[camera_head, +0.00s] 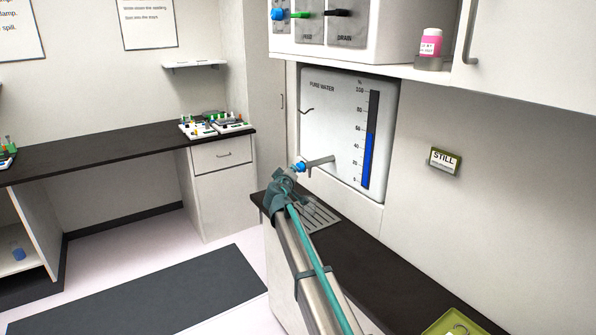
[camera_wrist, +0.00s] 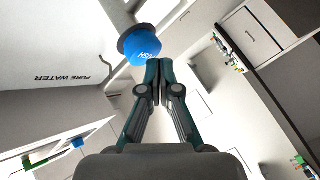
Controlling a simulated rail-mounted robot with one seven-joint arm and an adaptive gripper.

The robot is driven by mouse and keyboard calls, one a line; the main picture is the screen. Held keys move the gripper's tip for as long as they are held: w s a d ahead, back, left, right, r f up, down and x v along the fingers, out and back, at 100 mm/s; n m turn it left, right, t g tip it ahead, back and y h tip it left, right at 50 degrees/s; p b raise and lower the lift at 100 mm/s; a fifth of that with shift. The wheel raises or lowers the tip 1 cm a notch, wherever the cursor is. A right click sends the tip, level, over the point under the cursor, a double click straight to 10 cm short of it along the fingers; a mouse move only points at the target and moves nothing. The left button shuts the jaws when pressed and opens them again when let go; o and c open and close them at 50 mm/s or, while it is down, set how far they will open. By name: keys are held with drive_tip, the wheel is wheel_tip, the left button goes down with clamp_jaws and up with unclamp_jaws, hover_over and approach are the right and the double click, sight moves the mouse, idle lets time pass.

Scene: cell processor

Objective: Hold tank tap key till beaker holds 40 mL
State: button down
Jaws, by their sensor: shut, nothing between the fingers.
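The pure water tank (camera_head: 335,100) is a white panel on the right wall. Its blue level bar (camera_head: 368,160) stands a little above half of the scale. A grey tap (camera_head: 320,161) sticks out of it with a round blue key (camera_head: 299,167) at its end. In the head view my gripper (camera_head: 286,182) is just below the key. No beaker can be made out.
A slatted drip tray (camera_head: 320,214) lies in the dark counter (camera_head: 378,265) below the tap, partly behind my arm. A green tray (camera_head: 450,322) is at the front right. A cabinet (camera_head: 520,50) overhangs the counter. Floor is free at left.

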drive_tip(key=shift+w+d, duration=0.35)
drive_tip(key=shift+d, duration=0.15)
idle(4.2)
drive_tip(key=shift+s+a+b, duration=0.15)
drive_tip(key=shift+b, duration=0.3)
idle(1.8)
drive_tip(key=shift+s+a+b, duration=0.45)
drive_tip(key=shift+a+b, duration=0.05)
drive_tip(key=shift+a, duration=0.15)
